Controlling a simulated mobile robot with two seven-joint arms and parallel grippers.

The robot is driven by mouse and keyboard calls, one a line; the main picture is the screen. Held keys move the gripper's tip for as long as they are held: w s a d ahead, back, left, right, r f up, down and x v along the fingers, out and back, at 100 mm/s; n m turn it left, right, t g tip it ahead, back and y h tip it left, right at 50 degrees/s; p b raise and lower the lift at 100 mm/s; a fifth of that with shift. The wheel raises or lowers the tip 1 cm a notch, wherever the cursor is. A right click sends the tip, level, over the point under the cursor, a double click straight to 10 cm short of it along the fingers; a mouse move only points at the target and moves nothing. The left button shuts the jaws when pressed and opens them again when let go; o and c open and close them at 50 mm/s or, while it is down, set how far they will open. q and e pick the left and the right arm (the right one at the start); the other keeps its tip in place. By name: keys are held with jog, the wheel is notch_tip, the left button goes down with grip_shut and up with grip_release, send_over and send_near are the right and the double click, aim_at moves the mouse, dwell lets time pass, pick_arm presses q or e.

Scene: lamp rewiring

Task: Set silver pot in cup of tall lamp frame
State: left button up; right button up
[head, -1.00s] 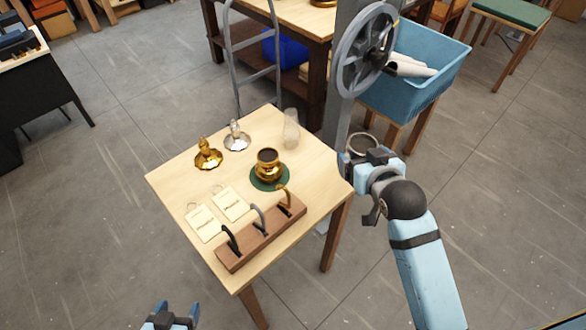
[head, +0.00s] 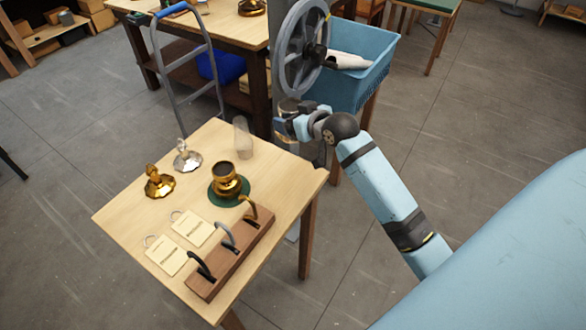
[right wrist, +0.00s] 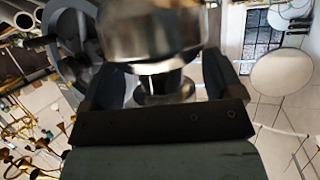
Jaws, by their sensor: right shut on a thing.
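My right gripper (head: 290,122) is shut on the silver pot (head: 288,106), beyond the far right corner of the small wooden table. In the right wrist view the shiny pot (right wrist: 150,35) fills the upper middle, with its narrow neck and foot between the two fingers (right wrist: 165,85). The pot's far side is hidden. I cannot make out the tall lamp frame or its cup with certainty in either view. My left gripper is out of view.
The wooden table (head: 125,220) bears a gold pot (head: 226,182) on a green disc, gold (head: 158,183) and silver (head: 187,158) flared pieces, a clear glass (head: 242,140), tags and a hook rack (head: 232,258). A grey wheel (head: 300,45) stands close behind the pot; a blue bin (head: 350,85) is beyond.

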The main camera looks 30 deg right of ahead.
notch_tip(320, 180, down, 16)
jog(key=shift+r+p, duration=0.1)
jog(key=shift+p, duration=0.45)
jog(key=shift+f+p, duration=0.3)
jog(key=shift+p, duration=0.05)
jog(key=shift+f, duration=0.25)
jog(key=shift+f, duration=0.1)
